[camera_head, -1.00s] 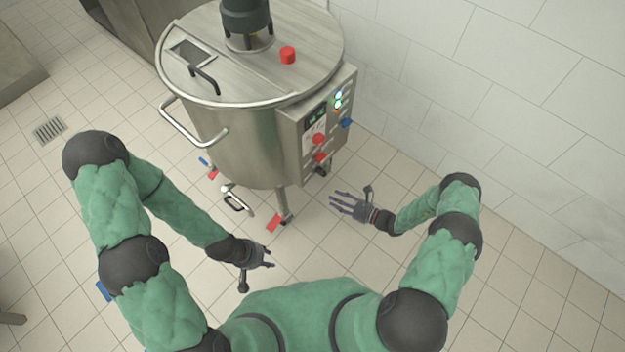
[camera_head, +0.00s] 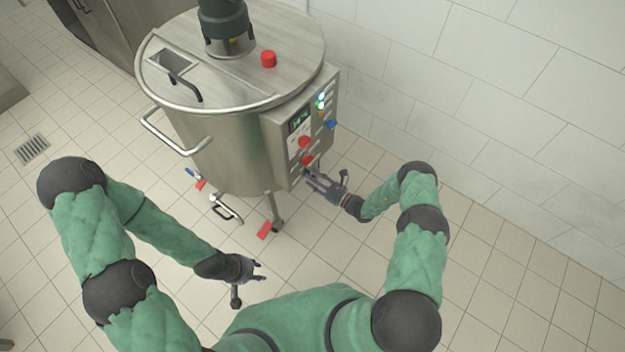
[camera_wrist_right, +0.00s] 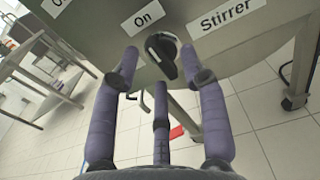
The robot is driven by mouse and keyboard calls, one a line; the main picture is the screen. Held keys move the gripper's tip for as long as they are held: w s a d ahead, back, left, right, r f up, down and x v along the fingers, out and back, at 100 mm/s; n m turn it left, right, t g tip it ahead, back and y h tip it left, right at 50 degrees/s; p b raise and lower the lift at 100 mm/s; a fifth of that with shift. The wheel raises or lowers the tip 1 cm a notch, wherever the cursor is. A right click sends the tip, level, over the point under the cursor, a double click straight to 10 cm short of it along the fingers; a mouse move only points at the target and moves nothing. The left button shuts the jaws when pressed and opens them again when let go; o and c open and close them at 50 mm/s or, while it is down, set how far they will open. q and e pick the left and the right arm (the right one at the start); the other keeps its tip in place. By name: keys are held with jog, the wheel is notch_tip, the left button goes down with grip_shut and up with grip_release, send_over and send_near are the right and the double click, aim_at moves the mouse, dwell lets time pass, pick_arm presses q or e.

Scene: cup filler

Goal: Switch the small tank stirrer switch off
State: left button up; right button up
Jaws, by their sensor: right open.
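The small steel tank (camera_head: 235,130) stands at the upper middle of the head view, with a control box (camera_head: 283,128) on its right side. In the right wrist view, a black rotary stirrer switch (camera_wrist_right: 163,52) sits on the panel between the labels "On" (camera_wrist_right: 143,18) and "Stirrer" (camera_wrist_right: 228,14). My right gripper (camera_head: 318,184) is open just below the box's lower edge. In the right wrist view its fingers (camera_wrist_right: 162,75) spread around the switch's position; I cannot tell whether they touch it. My left gripper (camera_head: 250,270) hangs in front of the tank, away from it; its opening is unclear.
Red buttons (camera_head: 304,141) and a blue knob (camera_head: 330,124) sit on the control box. A red button (camera_head: 268,59) is on the lid. A handle (camera_head: 168,133) juts from the tank's left. A white tiled wall (camera_head: 500,110) stands to the right. Floor is clear in front.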

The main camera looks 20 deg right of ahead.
jog(key=shift+w+a, duration=0.25)
grip_shut()
jog(key=shift+n, duration=0.3)
jog(key=shift+w+d+f+n, duration=0.1)
jog(key=shift+n, duration=4.2)
jog(key=shift+w+d+f+n, duration=0.1)
jog(key=shift+n, duration=4.2)
jog(key=shift+s, duration=0.1)
